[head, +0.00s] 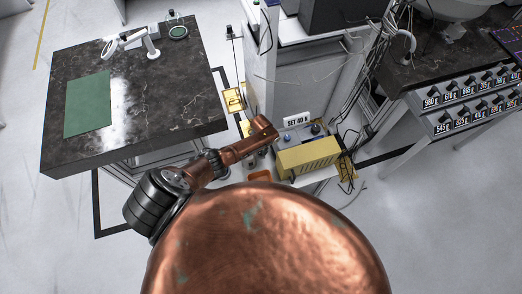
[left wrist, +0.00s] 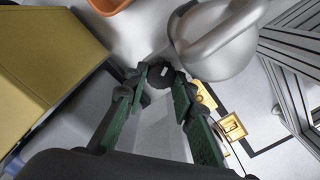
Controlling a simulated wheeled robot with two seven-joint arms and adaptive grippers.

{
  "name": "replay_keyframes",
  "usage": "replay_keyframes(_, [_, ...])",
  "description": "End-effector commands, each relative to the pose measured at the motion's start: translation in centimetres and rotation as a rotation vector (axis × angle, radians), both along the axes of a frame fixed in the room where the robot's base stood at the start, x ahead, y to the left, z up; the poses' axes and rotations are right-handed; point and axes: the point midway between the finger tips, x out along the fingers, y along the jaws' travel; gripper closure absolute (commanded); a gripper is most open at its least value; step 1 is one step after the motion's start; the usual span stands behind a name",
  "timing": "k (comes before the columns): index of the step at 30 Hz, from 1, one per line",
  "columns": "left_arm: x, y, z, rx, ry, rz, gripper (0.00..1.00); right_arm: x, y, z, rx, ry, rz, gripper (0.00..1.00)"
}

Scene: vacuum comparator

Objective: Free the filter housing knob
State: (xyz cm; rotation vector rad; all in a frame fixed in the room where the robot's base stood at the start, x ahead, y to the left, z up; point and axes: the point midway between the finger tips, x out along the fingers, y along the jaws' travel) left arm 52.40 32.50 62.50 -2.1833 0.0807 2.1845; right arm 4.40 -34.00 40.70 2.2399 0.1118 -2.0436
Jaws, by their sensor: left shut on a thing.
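In the left wrist view, a small dark round knob (left wrist: 160,75) with a pale mark sits beside a rounded grey metal housing (left wrist: 222,42). The two green-padded fingers of my left gripper (left wrist: 161,88) are closed in on the knob from both sides. In the head view my copper left arm reaches to the low shelf beside the yellow box, and the fingers and knob are largely hidden there. My right gripper is in neither view.
A yellow box (head: 308,157) stands close by, under a "SET 40" sign (head: 297,120); it also fills the left of the wrist view (left wrist: 40,60). An orange item (head: 260,175) lies near. A dark stone table (head: 150,100) is at left. Cables hang at right.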

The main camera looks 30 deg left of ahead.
Motion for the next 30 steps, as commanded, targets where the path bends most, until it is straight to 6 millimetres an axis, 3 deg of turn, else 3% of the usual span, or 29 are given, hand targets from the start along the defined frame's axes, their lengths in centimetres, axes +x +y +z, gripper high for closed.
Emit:
replay_keyframes(5, [0.0, -0.1, 0.0, -0.001, -0.001, -0.001, 1.00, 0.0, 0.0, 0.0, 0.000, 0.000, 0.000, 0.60])
replay_keyframes(6, [0.0, -0.1, 0.0, -0.001, -0.001, -0.001, 0.75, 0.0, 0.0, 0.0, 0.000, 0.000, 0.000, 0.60])
replay_keyframes(9, [0.0, -0.1, 0.0, -0.001, -0.001, -0.001, 0.69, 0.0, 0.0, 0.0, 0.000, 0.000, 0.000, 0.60])
replay_keyframes(20, [0.0, 0.0, 0.4, 0.000, 0.000, -0.001, 0.69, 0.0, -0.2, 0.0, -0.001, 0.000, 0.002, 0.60])
replay_keyframes(26, [0.1, 0.0, 2.6, -0.001, -0.003, -0.002, 0.69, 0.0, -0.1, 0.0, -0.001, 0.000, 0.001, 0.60])
replay_keyframes(30, [0.1, 0.0, 5.3, -0.001, -0.004, -0.001, 0.69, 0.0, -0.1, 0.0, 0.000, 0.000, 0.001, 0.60])
